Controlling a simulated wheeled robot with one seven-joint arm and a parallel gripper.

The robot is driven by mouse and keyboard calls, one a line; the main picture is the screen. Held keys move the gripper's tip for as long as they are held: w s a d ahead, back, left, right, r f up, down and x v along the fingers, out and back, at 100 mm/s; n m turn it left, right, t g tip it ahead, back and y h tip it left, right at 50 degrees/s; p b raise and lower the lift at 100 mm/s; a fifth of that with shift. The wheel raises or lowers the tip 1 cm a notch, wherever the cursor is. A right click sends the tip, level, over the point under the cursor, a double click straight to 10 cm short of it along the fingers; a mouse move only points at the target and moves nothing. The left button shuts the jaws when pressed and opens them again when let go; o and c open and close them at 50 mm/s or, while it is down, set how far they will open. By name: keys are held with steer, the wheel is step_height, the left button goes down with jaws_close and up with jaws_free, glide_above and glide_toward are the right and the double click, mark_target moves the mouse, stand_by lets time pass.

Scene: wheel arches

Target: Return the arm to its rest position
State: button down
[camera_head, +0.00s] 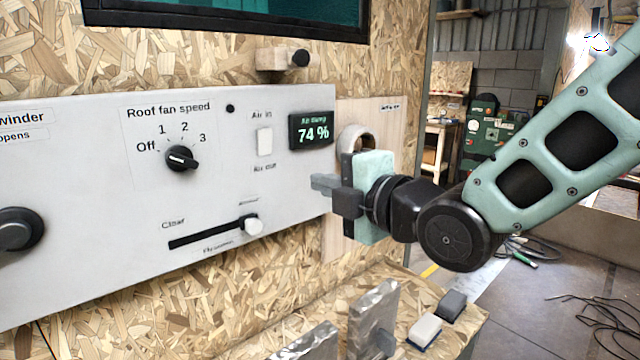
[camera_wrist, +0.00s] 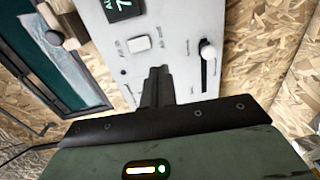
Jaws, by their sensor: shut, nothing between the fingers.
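My gripper (camera_head: 322,184) is at the end of my pale green arm, in front of the right end of the white control panel (camera_head: 90,230). In the wrist view its two dark fingers (camera_wrist: 158,80) are together with nothing between them. They point at the panel below the white air switch (camera_wrist: 139,44). From the head view I cannot tell whether the fingertips touch the panel. The switch (camera_head: 264,141) and the slider knob (camera_head: 252,224) both stand to the left of my gripper.
A fan knob (camera_head: 181,158) and a display reading 74 % (camera_head: 311,131) are on the panel. Below my gripper, a chipboard ledge (camera_head: 440,345) carries upright metal plates (camera_head: 373,315) and small blocks (camera_head: 424,331). A wooden peg (camera_head: 275,59) sticks out above. Open floor lies at the right, with cables.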

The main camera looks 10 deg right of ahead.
steer(key=s+d+f+m+g+h, duration=0.2)
steer(key=s+f+m+g+h, duration=0.2)
steer(key=s+f+m+g, duration=0.6)
steer(key=s+d+f+m+g+h, duration=0.2)
steer(key=s+d+f+m, duration=0.1)
steer(key=s, duration=0.4)
steer(key=s+d+f+m+g+h, duration=0.2)
steer(key=s+d+f+m+h, duration=0.1)
steer(key=s, duration=0.4)
steer(key=shift+s+f+m, duration=0.2)
steer(key=shift+f+m, duration=0.3)
steer(key=shift+f, duration=0.1)
